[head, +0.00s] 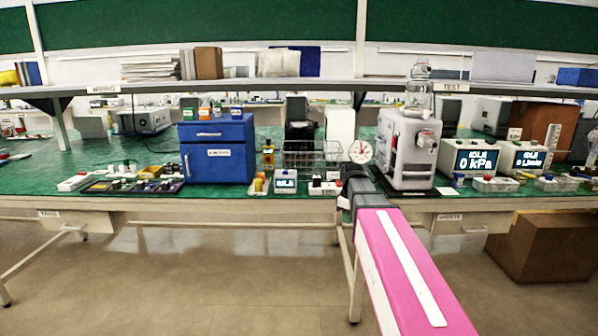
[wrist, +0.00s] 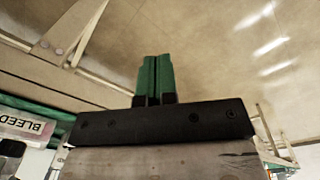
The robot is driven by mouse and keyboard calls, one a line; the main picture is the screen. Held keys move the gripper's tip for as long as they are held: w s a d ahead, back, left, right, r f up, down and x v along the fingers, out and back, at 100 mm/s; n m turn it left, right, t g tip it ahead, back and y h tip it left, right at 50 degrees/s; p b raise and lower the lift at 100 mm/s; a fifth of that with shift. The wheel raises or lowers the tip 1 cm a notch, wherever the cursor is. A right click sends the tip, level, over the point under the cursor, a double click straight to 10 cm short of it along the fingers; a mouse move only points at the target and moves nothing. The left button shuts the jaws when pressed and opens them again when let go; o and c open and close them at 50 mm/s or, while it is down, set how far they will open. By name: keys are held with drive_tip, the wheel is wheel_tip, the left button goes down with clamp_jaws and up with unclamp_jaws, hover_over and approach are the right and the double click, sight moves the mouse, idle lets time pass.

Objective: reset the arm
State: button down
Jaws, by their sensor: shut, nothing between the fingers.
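My gripper (wrist: 154,62) shows in the wrist view, its two green fingers shut together with nothing between them. Behind the fingers in that view are the floor and pale bench legs. In the head view my pink arm reaches from the lower right toward the bench edge, and its dark end is beside the grey pump machine (head: 408,150). The fingers cannot be made out in the head view.
The green bench (head: 75,160) carries a blue drawer cabinet (head: 216,150), a wire basket (head: 310,152), a round gauge (head: 360,152) and a kPa display (head: 468,162). A cardboard box (head: 545,245) stands under the bench at right. The floor (head: 200,275) in front is clear.

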drive_tip(key=s+f+m, duration=1)
drive_tip(key=s+f, duration=0.6)
drive_tip(key=f, duration=0.4)
drive_tip(key=shift+s+d+f, duration=0.15)
drive_tip(key=shift+d+f, duration=0.25)
drive_tip(key=shift+d, duration=0.05)
